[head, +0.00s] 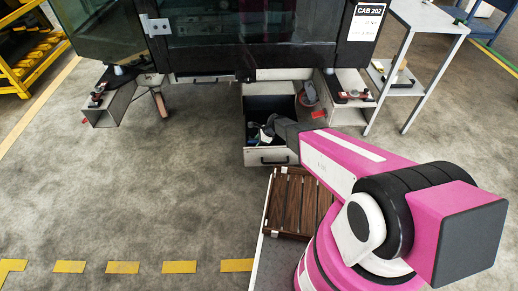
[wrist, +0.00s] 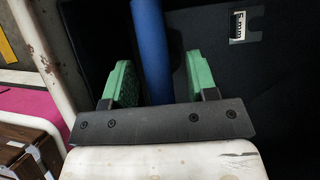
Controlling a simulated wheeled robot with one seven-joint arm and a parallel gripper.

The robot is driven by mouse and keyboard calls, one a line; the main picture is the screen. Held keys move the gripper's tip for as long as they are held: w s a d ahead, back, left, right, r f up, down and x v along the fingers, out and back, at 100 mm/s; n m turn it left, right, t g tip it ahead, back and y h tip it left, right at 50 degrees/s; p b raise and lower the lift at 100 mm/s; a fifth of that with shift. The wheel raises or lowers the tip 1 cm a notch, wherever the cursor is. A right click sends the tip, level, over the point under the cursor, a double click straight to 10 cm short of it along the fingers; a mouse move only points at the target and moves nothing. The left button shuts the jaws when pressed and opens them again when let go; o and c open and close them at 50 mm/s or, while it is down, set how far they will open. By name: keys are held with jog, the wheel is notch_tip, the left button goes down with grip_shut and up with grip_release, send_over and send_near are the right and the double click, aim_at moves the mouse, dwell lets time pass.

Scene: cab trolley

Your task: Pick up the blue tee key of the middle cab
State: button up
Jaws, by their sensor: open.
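In the wrist view, a blue bar (wrist: 152,50), which looks like part of the blue tee key, runs up the picture between the two green fingers of my gripper (wrist: 156,80). The fingers are apart, with gaps beside the bar, so my gripper is open and not closed on it. The bar's lower end is hidden behind the gripper body, and no cross-handle shows. In the head view, my gripper (head: 264,133) reaches into an open drawer (head: 266,156) under the cab marked CAB 202 (head: 260,35). A little blue shows there, too small to make out.
A label reading 5 mm (wrist: 238,27) is on the black drawer lining. The drawer's pale wall (wrist: 45,60) is close on the left. A brown slatted crate (head: 297,203) stands before the drawer. A white trolley (head: 425,20) stands right. Floor on the left is clear.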

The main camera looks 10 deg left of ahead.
grip_shut()
